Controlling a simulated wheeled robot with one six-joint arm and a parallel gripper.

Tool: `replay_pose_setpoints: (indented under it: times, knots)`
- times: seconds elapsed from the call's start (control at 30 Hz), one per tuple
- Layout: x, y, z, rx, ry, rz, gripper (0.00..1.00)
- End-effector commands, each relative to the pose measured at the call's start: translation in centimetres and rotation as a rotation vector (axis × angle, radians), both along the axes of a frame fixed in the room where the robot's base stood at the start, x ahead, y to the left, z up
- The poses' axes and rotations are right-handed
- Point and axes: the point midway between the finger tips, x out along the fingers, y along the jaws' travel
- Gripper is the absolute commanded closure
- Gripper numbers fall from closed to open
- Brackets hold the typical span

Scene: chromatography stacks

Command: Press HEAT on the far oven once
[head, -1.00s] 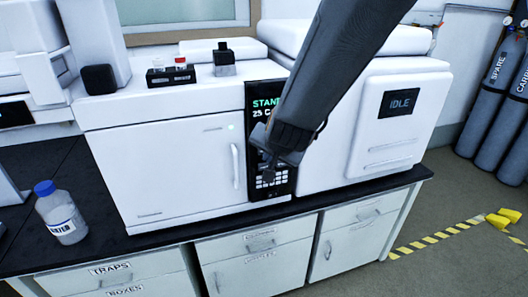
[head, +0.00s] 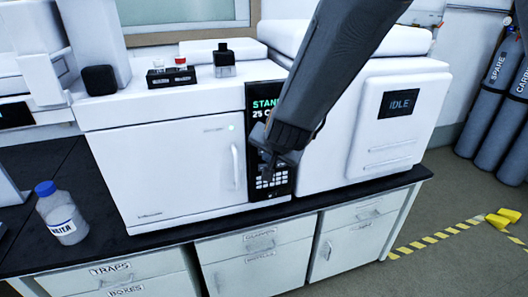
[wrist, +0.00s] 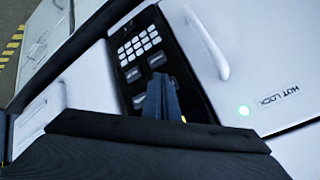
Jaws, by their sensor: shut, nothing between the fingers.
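The white oven (head: 165,170) stands on the bench with its black control panel (head: 270,184) on its right side. The panel's display reads a word starting "STAN" and "25 C", partly hidden by my arm. My gripper (head: 269,168) is shut and empty, in front of the panel just above its keypad. In the wrist view my gripper (wrist: 163,88) covers part of the panel (wrist: 148,58); several labelled keys and the white keypad (wrist: 140,42) show beyond the fingertips. The key labels are too small to read. I cannot tell whether the fingertips touch a key.
The oven's door handle (head: 236,166) stands out just left of the panel. A unit with an "IDLE" screen (head: 398,102) is to the right. A small black vial rack (head: 171,76) sits on top. A blue-capped bottle (head: 62,215) stands at left on the bench.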

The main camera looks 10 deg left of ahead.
Motion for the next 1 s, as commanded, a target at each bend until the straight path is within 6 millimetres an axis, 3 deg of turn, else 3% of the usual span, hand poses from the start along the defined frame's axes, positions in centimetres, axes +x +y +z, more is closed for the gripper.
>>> replay_pose_setpoints:
  times: [1.0]
  knots:
    - [0.72, 0.42, 0.00, 0.000, 0.000, 0.000, 1.00]
